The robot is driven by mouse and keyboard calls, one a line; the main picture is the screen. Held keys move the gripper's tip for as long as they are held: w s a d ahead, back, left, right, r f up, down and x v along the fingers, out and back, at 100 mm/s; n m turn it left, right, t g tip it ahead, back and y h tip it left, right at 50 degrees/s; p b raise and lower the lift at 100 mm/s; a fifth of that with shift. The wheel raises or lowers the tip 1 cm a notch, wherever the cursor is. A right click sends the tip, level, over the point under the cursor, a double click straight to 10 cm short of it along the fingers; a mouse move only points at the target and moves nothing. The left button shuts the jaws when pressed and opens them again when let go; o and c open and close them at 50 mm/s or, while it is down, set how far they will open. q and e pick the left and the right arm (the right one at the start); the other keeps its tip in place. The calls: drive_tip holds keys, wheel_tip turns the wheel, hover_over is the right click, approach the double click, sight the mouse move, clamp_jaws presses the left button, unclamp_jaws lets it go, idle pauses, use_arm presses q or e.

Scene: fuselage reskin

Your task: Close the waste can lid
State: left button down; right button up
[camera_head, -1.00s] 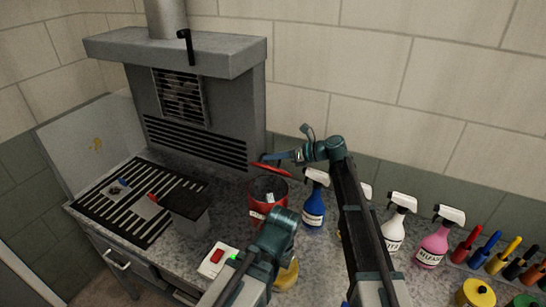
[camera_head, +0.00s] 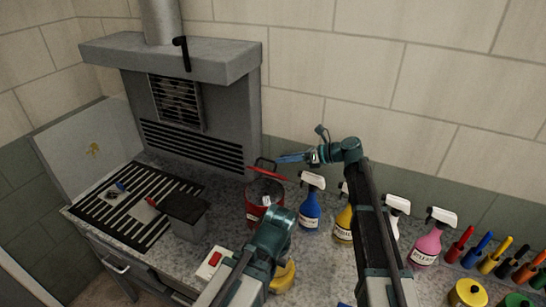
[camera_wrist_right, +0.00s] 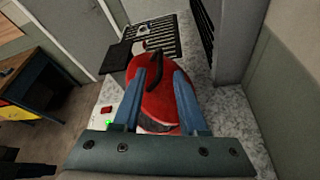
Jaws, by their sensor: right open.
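The red waste can (camera_head: 256,214) stands on the speckled counter right of the grey hood. Its red lid (camera_head: 268,172) is raised and tilted above the dark mouth, with a black handle on its outer face. In the right wrist view, the lid (camera_wrist_right: 160,100) shows between and beyond the fingers. My right gripper (camera_head: 287,159) is open and empty, its blue fingers just right of the handle and close to the lid; I cannot tell whether they touch. My left arm reaches up in front of the can; its fingers do not show.
Blue (camera_head: 309,210), yellow (camera_head: 343,224) and pink (camera_head: 429,244) spray bottles stand to the right. A grey bin with a black top (camera_head: 188,222) and a slotted grate (camera_head: 118,212) are at left.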

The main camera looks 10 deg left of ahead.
drive_tip(key=p+v, duration=0.2)
drive_tip(key=v, duration=0.5)
drive_tip(key=shift+d, duration=0.15)
